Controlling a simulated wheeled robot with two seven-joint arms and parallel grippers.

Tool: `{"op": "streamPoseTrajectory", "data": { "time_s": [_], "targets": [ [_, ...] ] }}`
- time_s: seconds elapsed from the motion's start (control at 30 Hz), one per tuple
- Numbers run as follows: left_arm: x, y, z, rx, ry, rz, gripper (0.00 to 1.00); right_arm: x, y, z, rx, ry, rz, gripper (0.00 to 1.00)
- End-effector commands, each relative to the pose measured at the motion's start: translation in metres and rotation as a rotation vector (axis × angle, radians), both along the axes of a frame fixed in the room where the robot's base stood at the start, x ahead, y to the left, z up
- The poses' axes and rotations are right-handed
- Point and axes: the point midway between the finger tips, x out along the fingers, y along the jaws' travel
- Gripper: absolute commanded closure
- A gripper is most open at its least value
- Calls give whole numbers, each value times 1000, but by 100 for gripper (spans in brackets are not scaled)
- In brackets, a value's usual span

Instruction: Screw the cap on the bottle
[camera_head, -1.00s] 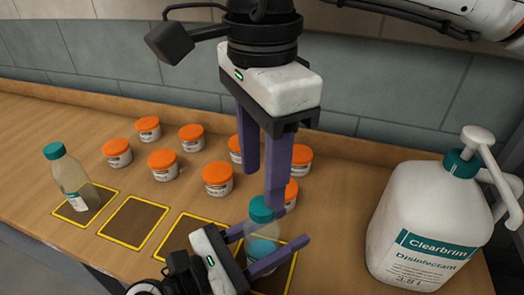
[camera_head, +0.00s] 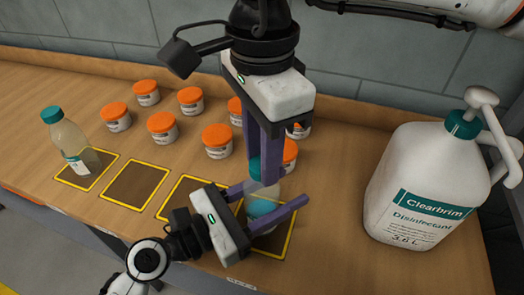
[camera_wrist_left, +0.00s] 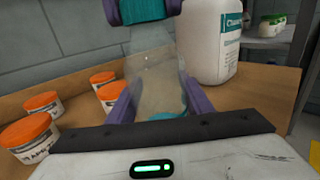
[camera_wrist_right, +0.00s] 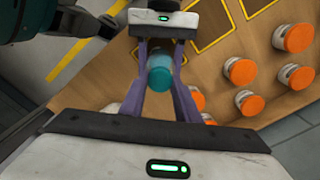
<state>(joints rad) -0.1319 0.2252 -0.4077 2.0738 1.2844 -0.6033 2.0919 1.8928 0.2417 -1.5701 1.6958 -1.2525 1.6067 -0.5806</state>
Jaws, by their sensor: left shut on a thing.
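A clear bottle (camera_head: 264,208) with teal contents or label low on it stands upright over the rightmost yellow-edged dark square (camera_head: 268,244). My left gripper (camera_head: 266,204) is shut around its body from the front left. The teal cap (camera_wrist_right: 160,72) is at the bottle's mouth; how tightly it sits cannot be told. My right gripper (camera_wrist_right: 161,88) points down from above, its purple fingers closed on both sides of the cap. In the left wrist view the cap (camera_wrist_left: 143,10) sits between those fingers, above the bottle (camera_wrist_left: 148,80).
Another teal-capped bottle (camera_head: 70,140) stands on the leftmost square. Several orange-lidded jars (camera_head: 162,127) stand behind the squares, some close to my right gripper. A large white Clearbrim disinfectant pump jug (camera_head: 425,180) stands at right. Two middle squares (camera_head: 135,185) are empty.

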Motion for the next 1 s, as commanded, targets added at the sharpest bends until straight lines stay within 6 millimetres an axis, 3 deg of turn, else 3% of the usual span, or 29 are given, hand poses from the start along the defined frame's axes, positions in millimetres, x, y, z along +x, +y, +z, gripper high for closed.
{"op": "streamPoseTrajectory", "data": {
  "time_s": [0.17, 0.43, 0.57, 0.6, 0.7, 1.0],
  "targets": [
    [0, 0, 0, 0, 0, 0, 100, 0, 0, 0, 0, 0, -38, 98],
    [0, 0, 0, 0, 0, 0, 100, 0, 0, 0, 1, 1, -440, 98],
    [0, 0, 0, 0, 0, 0, 100, 0, 0, 0, 1, 1, -438, 98],
    [0, 0, 0, 0, 0, 0, 100, 0, 0, 0, 1, 1, -438, 70],
    [0, 0, 0, 0, 0, 0, 100, 0, 0, 0, 1, 1, -437, 53],
    [0, 0, 0, 0, 0, 0, 100, 0, 0, 0, 1, 1, -436, 50]
  ]
}}
